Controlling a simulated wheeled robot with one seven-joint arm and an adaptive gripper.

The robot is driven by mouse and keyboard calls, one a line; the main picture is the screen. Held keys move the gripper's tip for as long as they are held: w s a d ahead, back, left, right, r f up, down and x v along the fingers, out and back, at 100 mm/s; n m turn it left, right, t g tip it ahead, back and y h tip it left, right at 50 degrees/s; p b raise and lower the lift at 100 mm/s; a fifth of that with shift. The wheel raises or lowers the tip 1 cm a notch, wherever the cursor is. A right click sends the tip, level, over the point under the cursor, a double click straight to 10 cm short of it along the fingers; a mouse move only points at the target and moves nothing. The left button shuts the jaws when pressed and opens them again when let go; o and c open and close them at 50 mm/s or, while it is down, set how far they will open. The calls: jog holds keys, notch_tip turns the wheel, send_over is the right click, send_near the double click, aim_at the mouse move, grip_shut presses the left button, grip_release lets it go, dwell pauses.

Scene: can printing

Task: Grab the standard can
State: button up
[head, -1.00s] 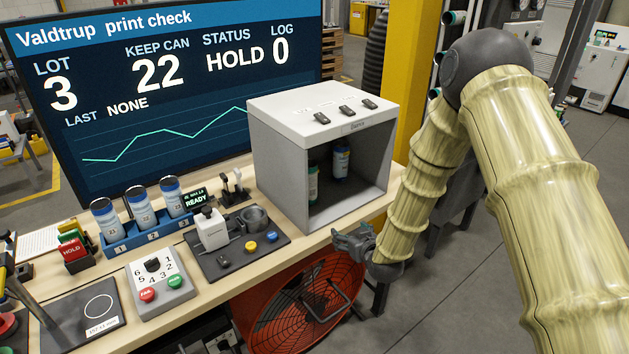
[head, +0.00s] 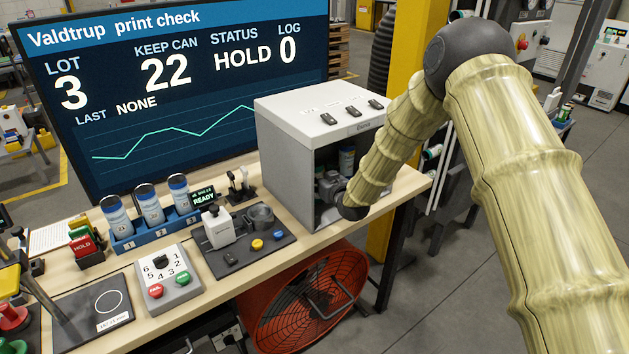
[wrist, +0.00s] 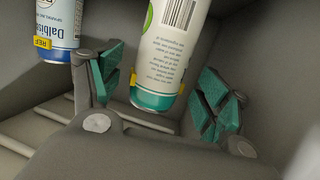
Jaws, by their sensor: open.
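Two cans stand in the open-fronted grey cabinet. One is white with a green band at one end (wrist: 172,55); it sits between my fingers in the wrist view, with no clear contact. The other is blue and white (wrist: 60,28) with a yellow "REF" mark; it is outside my fingers, at the upper left there, and also shows in the head view (head: 346,161).
A red fan (head: 310,300) stands below the table edge.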

jog(key=p+x, duration=0.1)
jog(key=x, duration=0.2)
jog(key=shift+c, duration=0.3)
jog(key=c, duration=0.7)
jog(key=shift+c, duration=0.2)
jog(key=shift+d+b, duration=0.15)
jog(key=shift+b, duration=0.4)
jog(key=shift+c, duration=0.2)
